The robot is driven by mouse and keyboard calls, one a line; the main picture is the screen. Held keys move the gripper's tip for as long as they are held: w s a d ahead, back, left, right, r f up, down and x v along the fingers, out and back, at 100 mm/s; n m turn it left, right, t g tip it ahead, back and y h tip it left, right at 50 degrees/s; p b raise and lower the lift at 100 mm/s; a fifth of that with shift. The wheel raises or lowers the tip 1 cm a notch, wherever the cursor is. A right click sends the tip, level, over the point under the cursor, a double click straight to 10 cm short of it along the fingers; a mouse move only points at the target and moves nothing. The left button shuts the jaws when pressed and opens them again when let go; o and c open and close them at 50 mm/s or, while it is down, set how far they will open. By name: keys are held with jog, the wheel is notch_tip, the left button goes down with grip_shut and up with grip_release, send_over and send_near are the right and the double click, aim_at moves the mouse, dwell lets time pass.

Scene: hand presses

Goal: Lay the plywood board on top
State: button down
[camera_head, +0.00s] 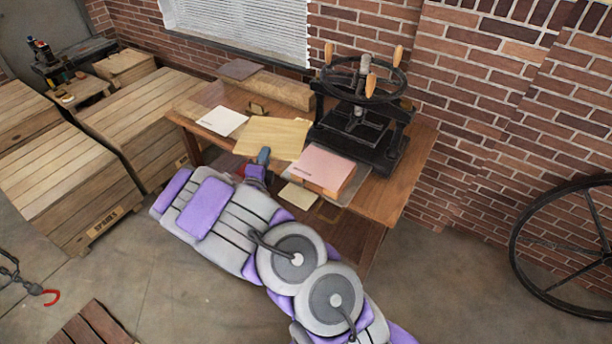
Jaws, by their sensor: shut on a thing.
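The pale plywood board (272,137) is left of the press, over the wooden table (398,190). My gripper (263,157) is shut on the board's near edge. I cannot tell whether the board touches the table or hangs just above it. The black hand press (352,130) stands behind the stack, with a large wheel and wooden handles. My arm hides part of the table's front.
A white sheet (222,121) lies left of the board. A timber beam (270,90) and a brownish flat piece (240,69) are at the back. A small pale sheet (298,195) shows below the stack. Wooden crates (70,185) stand left; a spoked wheel (565,250) leans right.

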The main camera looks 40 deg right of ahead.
jog(key=s+d+f+m+g+h, duration=0.4)
jog(key=s+d+f+g, duration=0.25)
jog(key=s+d, duration=0.2)
notch_tip(320, 180, down, 8)
jog(key=d+b, duration=0.1)
jog(key=b, duration=0.1)
jog(key=shift+w+t+b, duration=0.35)
jog(key=shift+w+b, duration=0.05)
dwell(0.3)
jog(key=shift+d, duration=0.4)
jog(key=c, duration=0.8)
grip_release()
jog(key=shift+a, duration=0.1)
jog(key=shift+c, duration=0.2)
jog(key=shift+a, duration=0.1)
